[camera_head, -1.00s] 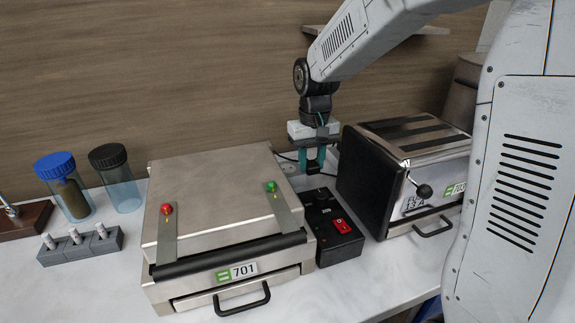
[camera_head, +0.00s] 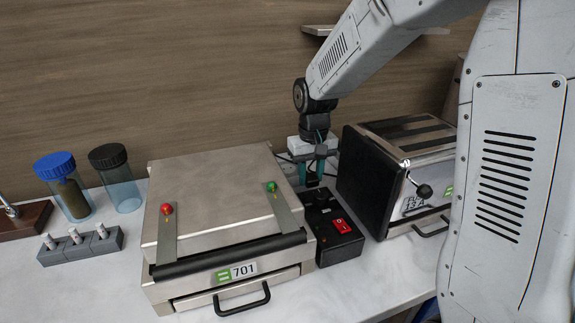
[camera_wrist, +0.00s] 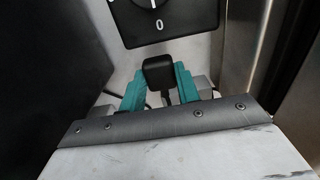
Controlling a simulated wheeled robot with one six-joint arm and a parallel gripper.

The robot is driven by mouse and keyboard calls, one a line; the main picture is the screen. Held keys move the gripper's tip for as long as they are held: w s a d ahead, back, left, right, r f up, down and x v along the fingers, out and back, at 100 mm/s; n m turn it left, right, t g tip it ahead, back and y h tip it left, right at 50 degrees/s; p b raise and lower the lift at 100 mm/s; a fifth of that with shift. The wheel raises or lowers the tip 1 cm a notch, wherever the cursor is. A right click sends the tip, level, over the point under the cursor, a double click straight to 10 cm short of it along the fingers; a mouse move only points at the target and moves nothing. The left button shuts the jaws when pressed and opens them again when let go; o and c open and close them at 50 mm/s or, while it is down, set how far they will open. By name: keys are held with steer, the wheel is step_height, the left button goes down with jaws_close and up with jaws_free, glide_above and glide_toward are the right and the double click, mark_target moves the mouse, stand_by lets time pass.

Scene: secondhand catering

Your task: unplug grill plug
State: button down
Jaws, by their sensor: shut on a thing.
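My gripper (camera_head: 315,172) is between the grill and the toaster, behind the black control box. In the wrist view its teal fingers (camera_wrist: 160,82) are shut on a black plug (camera_wrist: 158,70), one finger on each side. A little of the plug also shows below the fingers in the head view.
The control box (camera_head: 335,238) with a red switch (camera_head: 342,226) stands right of the grill. A dark-sided toaster (camera_head: 368,185) is close on the right. Two lidded jars (camera_head: 122,188) and a grey block with pegs (camera_head: 82,247) are at left. The front counter is clear.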

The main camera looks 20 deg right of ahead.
steer(key=shift+f, duration=2.1)
steer(key=c, duration=0.9)
jaws_free()
steer(key=shift+c, duration=0.2)
step_height(320, 180, up, 16)
glide_above(310, 186)
steer(key=s+d, duration=0.1)
steer(key=s, duration=0.1)
steer(key=f, duration=0.2)
steer(key=s+r+t, duration=0.1)
steer(key=s+r, duration=0.1)
steer(key=s, duration=2.2)
steer(key=shift+s, duration=0.3)
